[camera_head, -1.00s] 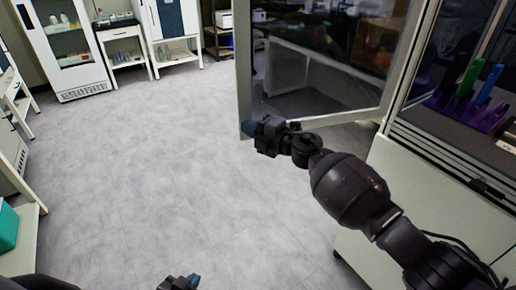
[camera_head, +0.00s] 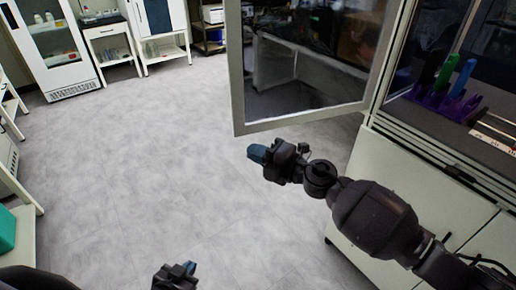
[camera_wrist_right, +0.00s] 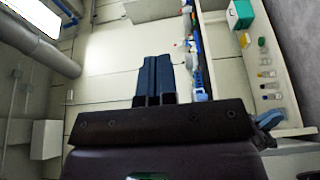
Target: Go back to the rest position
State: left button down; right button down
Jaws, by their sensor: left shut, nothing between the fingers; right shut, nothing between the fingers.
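My right gripper (camera_head: 257,153) is shut and empty. Its arm comes in from the right, and the blue fingertips are in the air over the floor, in front of the open glass door. In the right wrist view its two blue fingers (camera_wrist_right: 154,76) lie side by side with nothing between them. My left gripper (camera_head: 190,267) is at the bottom edge, shut and empty, with only its tip part showing above the floor. The rest of the left arm is mostly cut off by the frame.
The framed glass door (camera_head: 305,122) stands open close beyond my right gripper. A teal box (camera_head: 6,230) sits at the left edge. The grey floor (camera_head: 140,170) between is clear.

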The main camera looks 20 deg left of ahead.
jog(key=shift+s+d, duration=0.1)
jog(key=shift+s, duration=0.1)
jog(key=w+d+r+m+t, duration=0.4)
jog(key=d+r+m+t, duration=0.1)
jog(key=r+m+t, duration=0.25)
jog(key=d+f+m+t+h, duration=0.2)
jog(key=d+f+m+h, duration=0.2)
jog(key=d+m, duration=0.35)
jog(key=d+f+m+t+h, duration=0.3)
jog(key=d+f+m+h, duration=0.1)
jog(key=d+m, duration=0.35)
jog(key=s+d+f+m+g+h, duration=0.1)
jog(key=s+d+f+m+h, duration=0.3)
jog(key=s+d+f, duration=0.4)
jog(key=s+d+f+m+g+h, duration=0.1)
jog(key=s+d+f+m+h, duration=0.25)
jog(key=d+f, duration=0.4)
jog(key=s+d+f+m+g+h, duration=0.1)
jog(key=s+d+f, duration=0.3)
jog(key=s, duration=0.3)
jog(key=s+d+f+m+g+h, duration=0.1)
jog(key=s+d+f, duration=0.3)
jog(key=s, duration=0.4)
jog(key=shift+s+d+g, duration=0.15)
jog(key=shift+d+g, duration=0.3)
jog(key=shift+g, duration=0.2)
